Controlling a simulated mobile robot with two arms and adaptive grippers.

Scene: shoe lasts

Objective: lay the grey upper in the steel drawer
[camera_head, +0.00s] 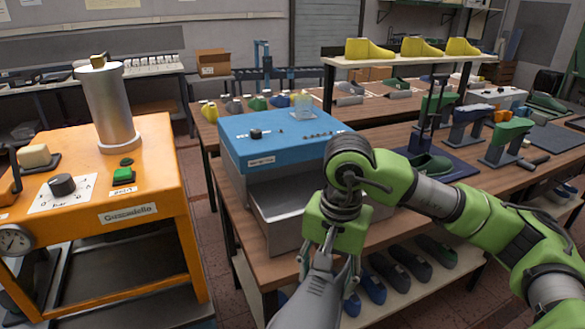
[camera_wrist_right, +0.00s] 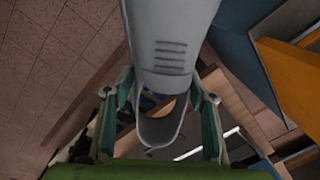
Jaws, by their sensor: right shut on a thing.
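The grey upper (camera_head: 312,300) hangs in my right gripper (camera_head: 331,262), low in the head view, in front of the workbench edge. In the right wrist view the grey upper (camera_wrist_right: 174,45) shows its slotted face and open collar between the two fingers of my right gripper (camera_wrist_right: 160,112), which is shut on it. The steel drawer (camera_head: 286,236) stands pulled out of the blue-topped cabinet, behind and left of the upper. Its inside shows in part; my right forearm and gripper hide its right side. My left gripper is out of view.
The blue-topped cabinet (camera_head: 282,133) stands on the wooden workbench (camera_head: 226,192). A shelf below holds several dark and blue shoes (camera_head: 403,268). An orange machine (camera_head: 160,205) stands left across a floor gap. Green lasts on stands (camera_head: 508,138) are at the right.

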